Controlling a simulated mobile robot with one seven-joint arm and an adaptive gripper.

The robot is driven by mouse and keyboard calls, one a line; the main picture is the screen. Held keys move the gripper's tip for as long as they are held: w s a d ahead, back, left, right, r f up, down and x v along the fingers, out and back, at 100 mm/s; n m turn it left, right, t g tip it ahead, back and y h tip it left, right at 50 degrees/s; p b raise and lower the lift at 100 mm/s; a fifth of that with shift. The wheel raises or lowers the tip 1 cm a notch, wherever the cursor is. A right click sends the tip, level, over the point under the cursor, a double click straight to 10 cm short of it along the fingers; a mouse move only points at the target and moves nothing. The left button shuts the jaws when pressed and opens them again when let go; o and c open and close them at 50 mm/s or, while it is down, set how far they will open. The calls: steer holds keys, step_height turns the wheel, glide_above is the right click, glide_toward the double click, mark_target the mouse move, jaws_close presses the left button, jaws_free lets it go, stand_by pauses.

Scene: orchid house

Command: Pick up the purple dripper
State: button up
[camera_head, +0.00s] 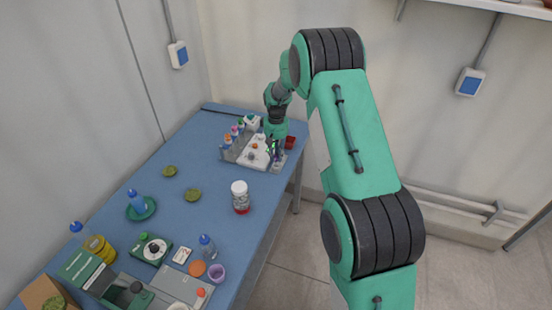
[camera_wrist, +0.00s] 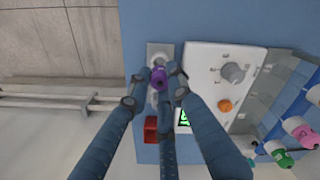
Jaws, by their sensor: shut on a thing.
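The purple dripper (camera_wrist: 158,78) shows as a small purple piece between the fingertips of my gripper (camera_wrist: 156,88) in the wrist view. My gripper is shut on it, above a light grey plate near the blue table's edge. In the head view my gripper (camera_head: 275,146) is at the far right end of the table, and the dripper is too small to make out clearly there.
A white panel (camera_wrist: 205,85) with a grey knob and an orange knob (camera_wrist: 225,106) lies right beside my gripper. A red block (camera_wrist: 151,124) is close by. A rack of several coloured-capped bottles (camera_head: 229,143) stands to the left.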

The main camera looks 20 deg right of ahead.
steer(key=s+a+r+p, duration=0.1)
steer(key=s+a+p, duration=0.1)
steer(key=s, duration=1.3)
steer(key=shift+s+a, duration=0.3)
steer(key=shift+a, duration=0.35)
